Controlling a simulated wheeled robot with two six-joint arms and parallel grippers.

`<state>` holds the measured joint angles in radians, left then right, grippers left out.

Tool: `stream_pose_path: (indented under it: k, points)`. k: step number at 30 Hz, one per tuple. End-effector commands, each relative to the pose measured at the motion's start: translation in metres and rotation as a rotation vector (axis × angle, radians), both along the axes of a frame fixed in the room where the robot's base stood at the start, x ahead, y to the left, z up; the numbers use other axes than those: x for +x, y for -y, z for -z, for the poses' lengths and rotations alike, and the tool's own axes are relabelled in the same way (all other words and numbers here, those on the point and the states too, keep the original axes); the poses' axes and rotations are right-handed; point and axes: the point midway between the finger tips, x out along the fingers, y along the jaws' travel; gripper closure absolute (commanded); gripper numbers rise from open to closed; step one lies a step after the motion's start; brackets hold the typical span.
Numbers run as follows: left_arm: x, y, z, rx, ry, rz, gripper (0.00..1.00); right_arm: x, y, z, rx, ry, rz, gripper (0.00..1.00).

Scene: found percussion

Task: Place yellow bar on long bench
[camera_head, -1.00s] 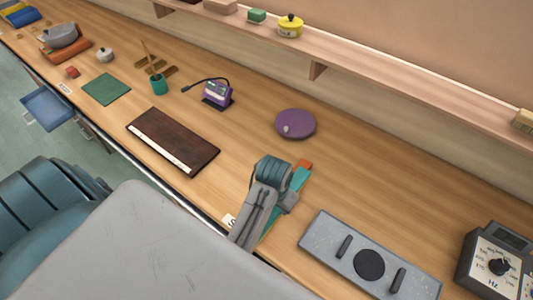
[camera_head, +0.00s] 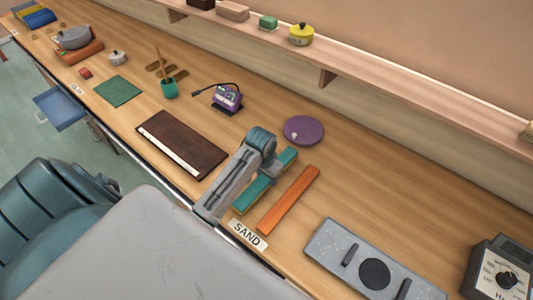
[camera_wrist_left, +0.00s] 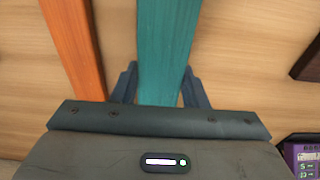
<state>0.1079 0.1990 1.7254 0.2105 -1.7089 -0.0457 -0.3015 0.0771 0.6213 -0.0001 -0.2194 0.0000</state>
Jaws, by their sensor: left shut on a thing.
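My left gripper (camera_head: 262,172) is shut on a teal bar (camera_head: 287,160) at the bench's front part. In the left wrist view the fingers (camera_wrist_left: 158,88) stand on both sides of the teal bar (camera_wrist_left: 165,40). An orange bar (camera_head: 288,199) lies on the long wooden bench (camera_head: 340,190), just right of the teal bar; it shows left of the teal bar in the wrist view (camera_wrist_left: 72,45). I cannot tell whether the teal bar touches the bench. I see no yellow bar. My right gripper is out of view.
A SAND label (camera_head: 247,233) lies at the front edge. A grey speckled panel (camera_head: 335,240) is to the right, a dark brown board (camera_head: 185,143) to the left, a purple disc (camera_head: 304,130) behind. A shelf (camera_head: 370,75) runs along the wall. Bench between disc and panel is clear.

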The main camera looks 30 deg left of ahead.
Motion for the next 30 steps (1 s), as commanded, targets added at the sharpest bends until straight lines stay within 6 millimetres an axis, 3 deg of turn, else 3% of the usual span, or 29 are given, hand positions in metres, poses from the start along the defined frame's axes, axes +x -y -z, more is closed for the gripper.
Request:
stream_pose_path:
  k: [3,12,13,16,25,30]
  points:
    - [0.0,0.0,0.012,0.0,0.0,0.0,1.0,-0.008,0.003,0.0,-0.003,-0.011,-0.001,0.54]
    - [0.0,0.0,0.014,0.001,0.001,0.0,1.0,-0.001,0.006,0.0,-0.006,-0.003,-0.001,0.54]
    - [0.0,0.0,0.015,0.001,0.0,0.0,0.58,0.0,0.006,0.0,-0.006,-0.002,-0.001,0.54]
    - [0.0,0.0,0.015,0.001,0.0,0.0,0.39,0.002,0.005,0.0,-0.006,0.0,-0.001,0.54]
    - [0.0,0.0,0.014,0.001,0.001,0.001,0.38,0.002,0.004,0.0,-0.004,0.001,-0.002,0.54]
    - [-0.001,0.0,0.001,0.002,0.005,0.002,0.38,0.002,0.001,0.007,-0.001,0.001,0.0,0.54]
